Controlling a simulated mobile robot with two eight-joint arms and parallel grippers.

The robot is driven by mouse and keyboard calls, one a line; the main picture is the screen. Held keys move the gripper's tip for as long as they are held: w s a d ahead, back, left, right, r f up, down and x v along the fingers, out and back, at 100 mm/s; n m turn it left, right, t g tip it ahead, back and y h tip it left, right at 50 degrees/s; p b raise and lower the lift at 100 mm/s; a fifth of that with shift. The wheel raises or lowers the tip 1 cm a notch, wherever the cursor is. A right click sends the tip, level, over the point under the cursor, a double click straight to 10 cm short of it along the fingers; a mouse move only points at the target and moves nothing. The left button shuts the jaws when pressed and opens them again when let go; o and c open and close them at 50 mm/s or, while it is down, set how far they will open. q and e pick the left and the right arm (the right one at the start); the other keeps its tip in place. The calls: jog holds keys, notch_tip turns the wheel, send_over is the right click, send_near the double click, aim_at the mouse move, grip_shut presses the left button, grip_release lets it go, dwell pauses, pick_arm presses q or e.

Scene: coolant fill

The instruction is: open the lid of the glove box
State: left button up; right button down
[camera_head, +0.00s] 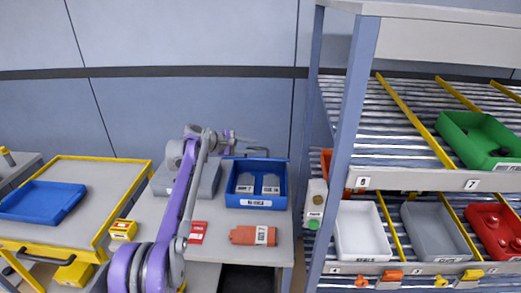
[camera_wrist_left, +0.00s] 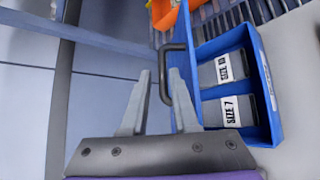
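The glove box (camera_head: 256,202) is a blue open-topped bin at the back of the grey table. It also shows in the left wrist view (camera_wrist_left: 268,92), with grey packs labelled SIZE 7 and SIZE 10 inside. Its blue lid (camera_wrist_left: 184,68) stands raised at the rear edge, seen nearly edge-on, and the packs are uncovered. A dark U-shaped handle (camera_wrist_left: 176,46) sticks out from the lid's back. My left gripper (camera_head: 232,137) is behind the box. Its fingers (camera_wrist_left: 160,78) are apart, with part of the handle between or just beyond them; contact is unclear. My right gripper is out of view.
A metal shelf rack with a post (camera_head: 350,110) and bins stands close to the right of the box. An orange part (camera_head: 253,235) and a red card (camera_head: 198,232) lie on the table in front. A yellow-edged cart (camera_head: 100,180) is at the left.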

pick_arm(q)
jog(key=v, duration=0.3)
jog(key=shift+s+a+r, duration=0.2)
jog(key=shift+s+a, duration=0.05)
jog(key=shift+a, duration=0.05)
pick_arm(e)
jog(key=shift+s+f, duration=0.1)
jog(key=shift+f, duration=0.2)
